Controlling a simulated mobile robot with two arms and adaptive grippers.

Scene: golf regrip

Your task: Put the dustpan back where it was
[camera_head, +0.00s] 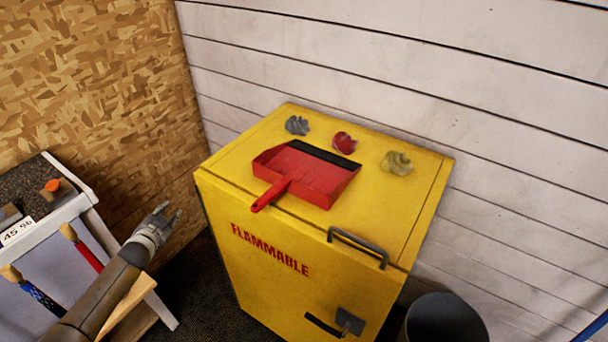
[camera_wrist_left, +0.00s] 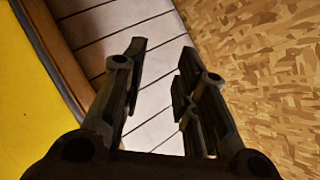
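The red dustpan (camera_head: 308,174) lies on top of the yellow flammable cabinet (camera_head: 393,205), near its front edge. Its handle (camera_head: 270,194) points toward the front left and its dark lip faces the back. My left gripper (camera_head: 172,214) is left of the cabinet, apart from the dustpan. In the left wrist view my left gripper (camera_wrist_left: 162,65) is open, with nothing between its fingers. The dustpan does not show in that view. My right gripper is not in view.
A grey crumpled rag (camera_head: 297,125), a red one (camera_head: 344,142) and a tan one (camera_head: 397,163) lie behind the dustpan. A workbench (camera_head: 62,211) with golf clubs stands at the left. A dark bin (camera_head: 445,318) stands at the cabinet's front right.

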